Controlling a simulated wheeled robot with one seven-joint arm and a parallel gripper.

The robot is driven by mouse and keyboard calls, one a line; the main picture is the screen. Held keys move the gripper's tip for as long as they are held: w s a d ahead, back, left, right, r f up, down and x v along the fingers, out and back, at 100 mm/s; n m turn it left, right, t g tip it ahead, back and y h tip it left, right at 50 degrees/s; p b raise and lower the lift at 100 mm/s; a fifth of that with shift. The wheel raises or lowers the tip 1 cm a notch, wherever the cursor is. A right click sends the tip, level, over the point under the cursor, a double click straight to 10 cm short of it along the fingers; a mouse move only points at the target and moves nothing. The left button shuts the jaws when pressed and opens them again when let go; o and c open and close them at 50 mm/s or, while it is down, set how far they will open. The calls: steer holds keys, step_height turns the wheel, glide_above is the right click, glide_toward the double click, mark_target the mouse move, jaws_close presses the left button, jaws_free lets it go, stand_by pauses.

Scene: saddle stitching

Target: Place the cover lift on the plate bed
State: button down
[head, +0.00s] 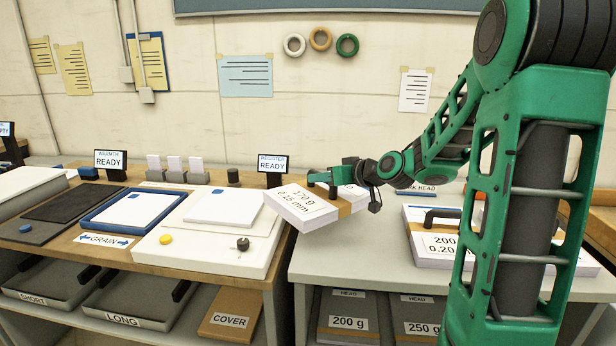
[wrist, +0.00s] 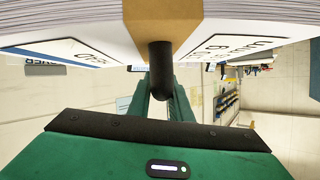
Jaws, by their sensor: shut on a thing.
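A white paper stack marked 170 g, 0.15 mm (head: 303,207), which I take to be the cover lift, hangs tilted from my gripper (head: 334,177). My gripper is shut on its dark handle, which rises from a tan band. In the wrist view the band (wrist: 160,22) and handle (wrist: 160,62) sit between my green fingers (wrist: 160,95). The stack is above the gap between the two benches, near the right edge of a white bed (head: 168,246) with a raised white plate (head: 222,209). This is probably the plate bed; its top looks bare of paper stacks.
A register sign (head: 272,164) reading READY stands behind. A blue-edged tray (head: 92,222) is to the left. Another stack marked 200 g (head: 440,258) lies on the right bench (head: 350,262), whose left part is clear.

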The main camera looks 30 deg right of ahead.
mark_target(341, 189)
steer(key=d+f, duration=0.1)
steer(key=d, duration=0.1)
steer(key=d+f, duration=0.1)
steer(key=d, duration=0.1)
steer(key=d+f, duration=0.1)
steer(key=d, duration=0.1)
steer(key=shift+s+d+f, duration=0.2)
steer(key=shift+s+f, duration=0.15)
steer(key=shift+f, duration=1.95)
steer(key=shift+f, duration=0.1)
steer(key=c, duration=1.6)
jaws_free()
steer(key=shift+f, duration=0.1)
